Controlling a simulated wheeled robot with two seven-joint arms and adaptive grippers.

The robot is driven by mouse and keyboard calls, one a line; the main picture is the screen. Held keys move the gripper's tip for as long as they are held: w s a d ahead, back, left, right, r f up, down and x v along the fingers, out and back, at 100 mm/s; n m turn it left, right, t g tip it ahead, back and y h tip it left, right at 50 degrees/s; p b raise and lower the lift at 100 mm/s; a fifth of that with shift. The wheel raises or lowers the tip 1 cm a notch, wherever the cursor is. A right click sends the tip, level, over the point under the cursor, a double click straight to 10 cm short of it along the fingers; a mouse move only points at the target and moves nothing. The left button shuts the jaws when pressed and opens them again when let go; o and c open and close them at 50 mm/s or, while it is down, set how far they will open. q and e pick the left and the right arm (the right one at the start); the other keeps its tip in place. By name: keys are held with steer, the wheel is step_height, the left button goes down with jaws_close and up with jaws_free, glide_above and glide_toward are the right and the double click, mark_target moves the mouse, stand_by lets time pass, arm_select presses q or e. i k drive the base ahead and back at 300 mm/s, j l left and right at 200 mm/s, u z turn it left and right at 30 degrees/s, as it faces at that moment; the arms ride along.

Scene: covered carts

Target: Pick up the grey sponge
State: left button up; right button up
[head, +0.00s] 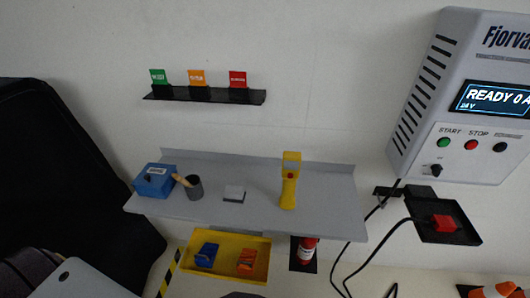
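A small flat block with a light grey top and darker front edge lies on the grey wall shelf (262,208). It looks like the grey sponge (234,192), though it is too small to make out its texture. It sits between a dark grey cup (195,190) and a yellow handheld device (289,185), touching neither. Neither of my grippers can be seen in the head view.
A blue box (155,182) stands at the shelf's left end. A yellow tray (228,262) with blue and orange items is below. A charger unit (465,100) hangs at right, with cables and a red connector (444,222) beneath. A black cover (60,180) fills the left.

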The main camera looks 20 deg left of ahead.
mark_target(234, 194)
steer(key=i+l+u, duration=0.1)
steer(key=u, duration=0.3)
steer(key=i+l+u, duration=0.1)
steer(key=l+u, duration=0.2)
steer(key=u, duration=0.15)
steer(key=l+u, duration=0.25)
steer(key=u, duration=0.15)
steer(key=l+u, duration=0.25)
steer(key=u, duration=0.15)
